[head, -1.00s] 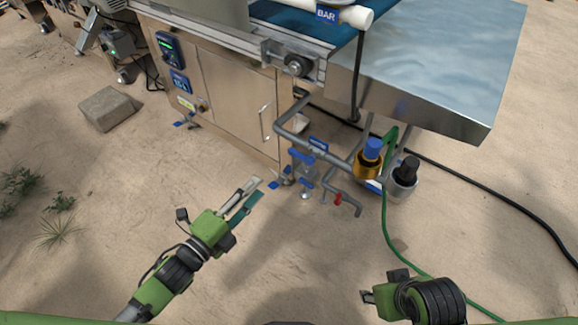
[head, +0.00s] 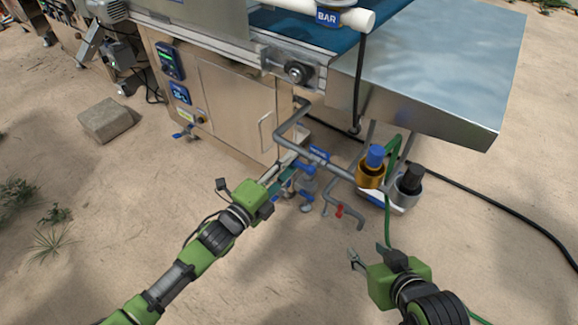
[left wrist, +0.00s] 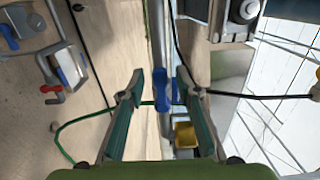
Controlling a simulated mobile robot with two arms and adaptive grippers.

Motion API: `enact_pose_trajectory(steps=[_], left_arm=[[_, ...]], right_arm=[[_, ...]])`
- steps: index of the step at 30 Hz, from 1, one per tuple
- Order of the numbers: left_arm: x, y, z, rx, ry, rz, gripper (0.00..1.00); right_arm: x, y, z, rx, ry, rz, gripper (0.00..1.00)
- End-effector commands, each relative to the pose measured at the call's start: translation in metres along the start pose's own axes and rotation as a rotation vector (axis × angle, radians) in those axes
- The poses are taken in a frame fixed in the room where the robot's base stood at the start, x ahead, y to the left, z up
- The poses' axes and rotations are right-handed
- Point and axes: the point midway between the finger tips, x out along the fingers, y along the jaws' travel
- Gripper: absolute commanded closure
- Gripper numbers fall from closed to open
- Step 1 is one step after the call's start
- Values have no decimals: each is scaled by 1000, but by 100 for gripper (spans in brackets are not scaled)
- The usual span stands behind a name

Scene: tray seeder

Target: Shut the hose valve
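A blue valve handle (head: 305,169) sits on the grey pipework below the conveyor's near corner; it also shows upright in the left wrist view (left wrist: 161,92). A red handle (head: 339,211) is on a lower bent pipe, also in the left wrist view (left wrist: 65,78). I cannot read which handle is the hose valve's. My left gripper (head: 284,170) is open just left of the blue handle; in the left wrist view its fingers (left wrist: 160,76) stand either side of it, contact unclear. My right gripper (head: 369,255) is open and empty, below and right of the pipes.
A gold cup with a blue top (head: 370,172) and a grey cup with a black top (head: 410,182) stand right of the pipes. A green hose (head: 388,220) and black cable run there. The steel cabinet (head: 235,105) is behind; open sand lies in front.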

Motion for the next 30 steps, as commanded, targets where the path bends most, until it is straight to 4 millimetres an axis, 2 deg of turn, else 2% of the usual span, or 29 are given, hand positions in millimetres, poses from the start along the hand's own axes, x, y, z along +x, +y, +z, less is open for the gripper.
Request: enact_pose_trajectory(steps=[5,12,14,16,26,30], left_arm=[[7,0,0,0,0,0,69],[7,0,0,0,0,1,69],[7,0,0,0,0,1,82],[7,0,0,0,0,1,100],[7,1,0,-16,-1,1,100],[7,3,0,-61,-1,2,100]], right_arm=[[2,-1,-10,-1,40,-2,60],[2,-1,-10,-1,43,-2,60],[1,-1,-10,-1,42,-2,60],[1,-1,-10,-1,42,-2,60],[1,-1,-9,-1,35,-2,60],[-1,0,0,0,-5,0,60]])
